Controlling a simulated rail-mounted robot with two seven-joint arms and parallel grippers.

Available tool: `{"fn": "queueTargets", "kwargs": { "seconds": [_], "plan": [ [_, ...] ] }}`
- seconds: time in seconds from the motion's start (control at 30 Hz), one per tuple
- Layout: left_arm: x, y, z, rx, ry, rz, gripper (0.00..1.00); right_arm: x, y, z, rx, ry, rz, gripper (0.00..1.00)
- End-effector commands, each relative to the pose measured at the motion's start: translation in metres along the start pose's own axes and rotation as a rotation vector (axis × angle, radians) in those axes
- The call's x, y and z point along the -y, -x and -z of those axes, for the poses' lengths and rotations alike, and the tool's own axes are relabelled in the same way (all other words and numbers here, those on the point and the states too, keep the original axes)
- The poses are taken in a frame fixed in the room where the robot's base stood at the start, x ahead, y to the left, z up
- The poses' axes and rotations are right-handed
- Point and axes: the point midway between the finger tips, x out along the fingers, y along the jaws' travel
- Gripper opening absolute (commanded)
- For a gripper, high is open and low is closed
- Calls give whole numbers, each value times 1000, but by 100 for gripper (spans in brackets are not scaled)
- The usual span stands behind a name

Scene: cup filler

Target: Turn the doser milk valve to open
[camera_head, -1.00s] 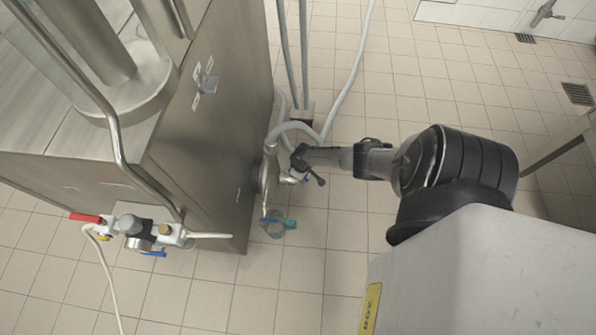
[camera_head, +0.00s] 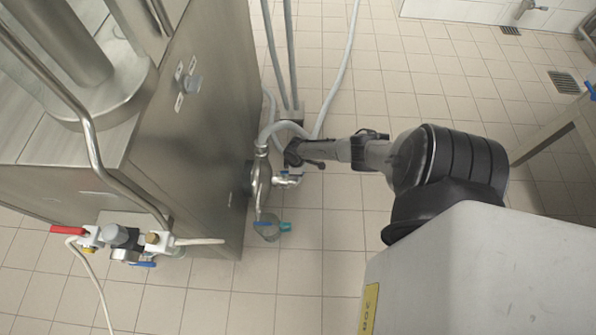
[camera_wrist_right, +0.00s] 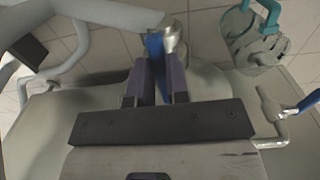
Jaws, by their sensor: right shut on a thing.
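My right gripper (camera_wrist_right: 158,78) is shut on a blue valve handle (camera_wrist_right: 155,47) in the right wrist view, with one dark finger on each side of it. The metal valve body (camera_wrist_right: 173,35) shows just beyond the fingertips. In the head view my right gripper (camera_head: 292,153) is at the doser's pipework, just above a small metal valve (camera_head: 287,180) beside the steel machine. The blue handle is mostly hidden there by the gripper. My left gripper is not in view.
The steel machine (camera_head: 190,130) fills the left, with a red-handled valve group (camera_head: 120,240) in front. Grey hoses (camera_head: 285,60) rise behind the pipework. Tiled floor (camera_head: 350,240) lies open to the right.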

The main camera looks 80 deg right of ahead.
Motion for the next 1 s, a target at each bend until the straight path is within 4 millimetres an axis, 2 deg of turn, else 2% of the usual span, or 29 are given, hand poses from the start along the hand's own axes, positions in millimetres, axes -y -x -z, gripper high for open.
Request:
{"fn": "queueTargets", "kwargs": {
  "seconds": [0.33,0.37,0.6,0.87,1.0],
  "plan": [
    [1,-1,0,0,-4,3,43,1,-3,-2,5,9,-2,0],
    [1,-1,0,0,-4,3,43,1,-3,-2,5,10,-2,18],
    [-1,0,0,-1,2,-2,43,0,-2,-1,3,7,-1,41],
    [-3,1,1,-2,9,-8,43,0,0,0,2,5,-1,42],
    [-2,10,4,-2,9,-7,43,0,13,-1,2,5,-2,42]
  ]
}}
